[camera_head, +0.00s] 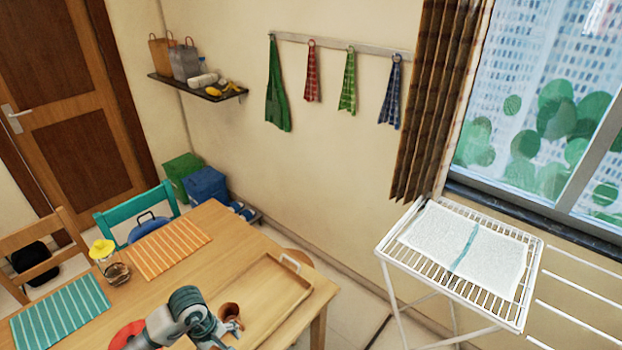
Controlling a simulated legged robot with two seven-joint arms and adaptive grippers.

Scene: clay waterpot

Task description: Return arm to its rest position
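A small brown clay pot (230,312) is at the left part of the wooden tray (283,290), low in the head view. My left arm comes in from the bottom edge, with its grey and teal links over the table. Its gripper (217,336) is close to the pot, at the near side of it. The fingers are small and partly hidden, so I cannot tell whether they are open or touch the pot. My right gripper is not in view.
The wooden table (215,245) holds an orange striped mat (168,248), a teal striped mat (60,312), a glass jar (117,273), a yellow-topped item (102,250) and a red round thing (124,336) beside my arm. A white drying rack (385,250) stands right, apart from the table.

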